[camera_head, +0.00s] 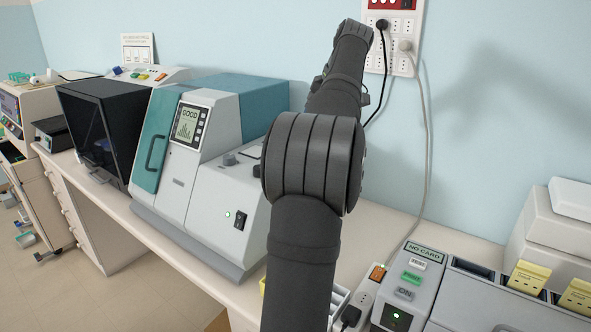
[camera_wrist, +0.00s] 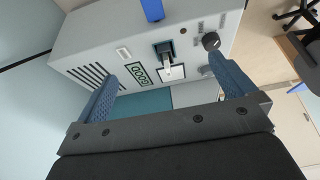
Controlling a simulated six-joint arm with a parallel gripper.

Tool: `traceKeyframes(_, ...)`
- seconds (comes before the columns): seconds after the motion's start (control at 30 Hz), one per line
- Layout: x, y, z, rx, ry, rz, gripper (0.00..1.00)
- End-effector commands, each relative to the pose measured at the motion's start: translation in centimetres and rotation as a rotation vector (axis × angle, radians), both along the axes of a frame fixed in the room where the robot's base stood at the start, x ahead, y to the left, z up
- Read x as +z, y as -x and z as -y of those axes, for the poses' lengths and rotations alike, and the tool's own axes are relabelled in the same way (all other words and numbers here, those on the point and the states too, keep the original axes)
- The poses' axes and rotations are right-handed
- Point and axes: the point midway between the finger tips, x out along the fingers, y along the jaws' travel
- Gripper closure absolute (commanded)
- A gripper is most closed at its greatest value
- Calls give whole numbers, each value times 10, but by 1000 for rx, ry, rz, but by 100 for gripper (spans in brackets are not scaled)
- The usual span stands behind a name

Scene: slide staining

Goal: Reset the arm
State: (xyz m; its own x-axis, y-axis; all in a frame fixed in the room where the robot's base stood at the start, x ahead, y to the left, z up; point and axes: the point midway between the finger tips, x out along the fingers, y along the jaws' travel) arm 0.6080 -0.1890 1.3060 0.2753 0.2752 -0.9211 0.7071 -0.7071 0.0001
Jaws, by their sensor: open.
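My gripper (camera_wrist: 162,70) shows in the wrist view with two blue ridged fingers set wide apart. It is open, with nothing held between the fingers. Beyond the fingers is a light grey machine face (camera_wrist: 90,50) with a green label that appears to read "GOOD", a dark slot with a white piece in it (camera_wrist: 172,66), and a black knob (camera_wrist: 211,41). In the head view my dark arm rises through the middle and reaches toward the wall. My gripper cannot be made out there.
In the head view, a grey and teal machine (camera_head: 170,185) with a "GOOD" screen stands left of my arm. A black-fronted box (camera_head: 98,125) is farther left. At right stand a device with a "NO CARD" label (camera_head: 412,285) and white boxes (camera_head: 560,210). A wall socket panel (camera_head: 403,60) has cables hanging down.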

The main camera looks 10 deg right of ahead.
Motion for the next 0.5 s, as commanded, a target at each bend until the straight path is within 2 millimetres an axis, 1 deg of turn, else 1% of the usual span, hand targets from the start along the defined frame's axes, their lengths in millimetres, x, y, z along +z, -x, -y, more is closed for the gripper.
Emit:
traceKeyframes(0.1, 13, 3, 5, -1, 1, 2, 0)
traceKeyframes(0.2, 19, 6, 6, 0, 0, 0, 0)
traceKeyframes(0.5, 22, 6, 7, 0, 0, 0, 0)
